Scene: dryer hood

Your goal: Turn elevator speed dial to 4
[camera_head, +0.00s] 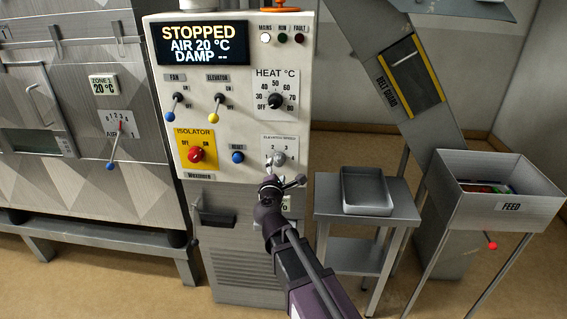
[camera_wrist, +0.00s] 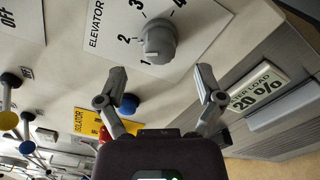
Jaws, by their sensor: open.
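The elevator speed dial (camera_head: 279,157) is a round grey knob on the lower right of the white control panel. In the wrist view the dial (camera_wrist: 158,43) shows large, with numbers 1 to 4 printed around it. A pale mark on the knob seems to lie near the 1, but I cannot be sure. My gripper (camera_head: 285,171) is just in front of the panel at the dial. In the wrist view my gripper (camera_wrist: 162,76) is open and empty, its fingertips spread to either side below the dial, apart from it.
The blue reset button (camera_head: 237,157) and red isolator switch (camera_head: 196,154) are left of the dial. The heat dial (camera_head: 275,101) is above. A side table with a metal tray (camera_head: 367,191) and the feed bin (camera_head: 511,207) stand at right.

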